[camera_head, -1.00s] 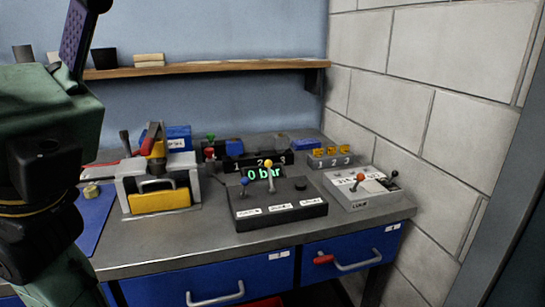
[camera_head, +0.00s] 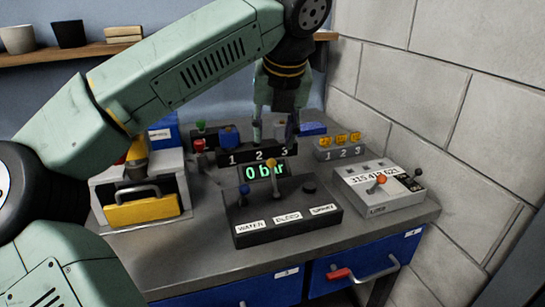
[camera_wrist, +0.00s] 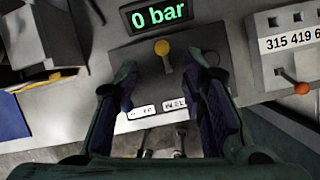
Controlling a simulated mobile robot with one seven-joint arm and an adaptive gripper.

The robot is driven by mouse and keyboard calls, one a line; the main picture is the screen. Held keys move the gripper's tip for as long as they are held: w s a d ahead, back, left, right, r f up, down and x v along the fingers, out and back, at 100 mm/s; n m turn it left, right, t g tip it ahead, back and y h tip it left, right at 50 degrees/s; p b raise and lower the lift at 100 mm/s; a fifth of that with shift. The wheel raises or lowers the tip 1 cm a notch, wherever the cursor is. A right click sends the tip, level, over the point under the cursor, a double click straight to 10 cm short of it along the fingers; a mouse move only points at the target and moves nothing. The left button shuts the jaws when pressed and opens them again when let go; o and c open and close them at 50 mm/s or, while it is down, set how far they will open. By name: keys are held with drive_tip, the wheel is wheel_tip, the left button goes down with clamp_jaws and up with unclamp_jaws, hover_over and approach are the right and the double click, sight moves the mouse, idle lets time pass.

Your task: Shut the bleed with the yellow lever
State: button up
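The yellow lever (camera_head: 271,163) stands up from the middle of the dark control box, behind the label reading BLEED. In the wrist view its yellow knob (camera_wrist: 162,47) lies just beyond the gap between my fingertips. The dark control box (camera_head: 290,228) also carries a blue-knobbed lever (camera_head: 244,188) at the left and a low black knob (camera_head: 309,187) at the right. My gripper (camera_head: 274,134) points down above the box; its fingers are apart and empty in the wrist view (camera_wrist: 164,78). The blue lever is hidden in the wrist view, probably behind the left finger.
A green display (camera_head: 264,172) behind the box reads 0 bar. A light grey box with an orange-knobbed lever (camera_head: 377,180) stands to the right, near the block wall. A fixture with a yellow front (camera_head: 142,210) is at the left. A shelf (camera_head: 60,55) runs behind.

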sight(272, 159)
drive_tip(key=p+x, duration=0.1)
drive_tip(key=x, duration=0.4)
drive_tip(key=p+x, duration=0.1)
drive_tip(key=x, duration=0.4)
drive_tip(key=shift+d, duration=0.2)
drive_tip(key=shift+c, duration=0.4)
clamp_jaws()
